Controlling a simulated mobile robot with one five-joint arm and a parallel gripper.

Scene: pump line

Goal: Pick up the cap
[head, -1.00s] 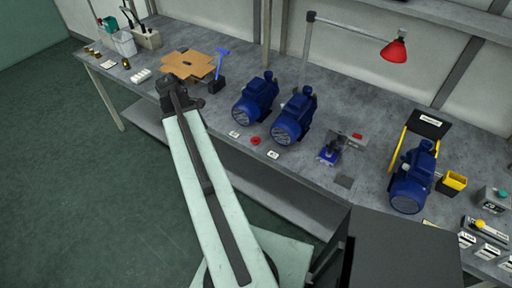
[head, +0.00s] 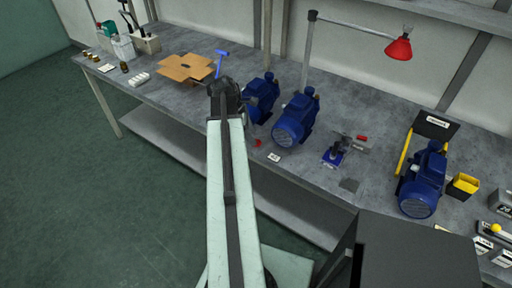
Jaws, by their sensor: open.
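A small red cap (head: 258,143) lies on the grey workbench (head: 335,185) near its front edge, in front of the blue pumps. My gripper (head: 224,90) is open and stands over the bench in front of the left blue pump (head: 262,92), behind and to the left of the cap. Its fingers are small and dark here, and I see nothing held in them. A second red piece (head: 361,138) lies farther right, beside a small blue vise-like device (head: 334,154); I cannot tell what it is.
The middle blue pump (head: 295,121) stands close to the cap, with a white label (head: 274,157) in front. A red lamp (head: 398,48) hangs over the bench. An open cardboard box (head: 184,68) and blue hammer-like tool (head: 221,62) lie back left.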

